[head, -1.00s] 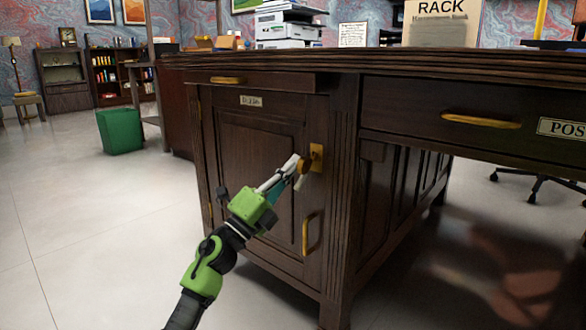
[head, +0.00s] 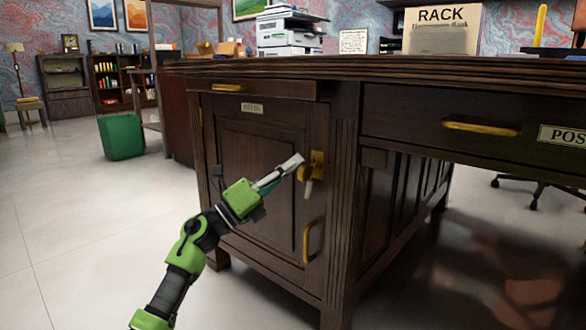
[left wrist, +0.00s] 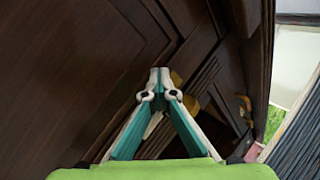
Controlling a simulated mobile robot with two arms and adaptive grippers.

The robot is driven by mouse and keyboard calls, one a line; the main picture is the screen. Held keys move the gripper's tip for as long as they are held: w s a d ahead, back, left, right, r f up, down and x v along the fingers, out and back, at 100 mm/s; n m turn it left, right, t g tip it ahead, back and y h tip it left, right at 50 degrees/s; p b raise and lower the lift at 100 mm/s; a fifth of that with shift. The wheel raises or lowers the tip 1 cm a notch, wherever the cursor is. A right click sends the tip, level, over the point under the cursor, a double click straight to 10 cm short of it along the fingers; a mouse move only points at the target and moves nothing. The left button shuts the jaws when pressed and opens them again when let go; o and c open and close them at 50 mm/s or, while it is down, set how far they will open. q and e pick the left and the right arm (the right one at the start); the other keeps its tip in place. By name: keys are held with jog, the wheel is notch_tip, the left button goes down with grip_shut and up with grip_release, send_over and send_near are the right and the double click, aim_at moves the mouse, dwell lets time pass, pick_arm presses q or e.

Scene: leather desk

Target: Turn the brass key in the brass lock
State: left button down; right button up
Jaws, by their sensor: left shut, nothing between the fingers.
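The brass lock (head: 318,160) is a plate on the right side of the dark wooden desk door. The brass key (head: 303,173) sticks out at the lock, with a pale piece hanging below it. My left gripper (head: 298,161) is shut and empty, its pale fingertips just left of and above the key; I cannot tell whether they touch it. In the left wrist view the shut fingertips (left wrist: 160,72) meet in front of the door. Brass shows just behind and right of them there, and the fingers partly hide it. My right gripper is not in view.
A brass door handle (head: 308,241) is below the lock. A drawer with a brass pull (head: 228,87) is above the door, close under the desktop (head: 400,70). A green bin (head: 121,136) stands at the far left. The floor left of the desk is clear.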

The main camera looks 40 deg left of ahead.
pick_arm(q)
jog(key=shift+w+r+m+g+h, duration=0.15)
jog(key=shift+m+g+h, duration=0.1)
jog(key=shift+m, duration=0.25)
jog(key=shift+s+r+m+g+h, duration=0.15)
jog(key=shift+m+g, duration=0.1)
jog(key=shift+m, duration=0.25)
jog(key=shift+w, duration=0.1)
jog(key=c, duration=2.4)
grip_release()
jog(key=shift+o, duration=0.2)
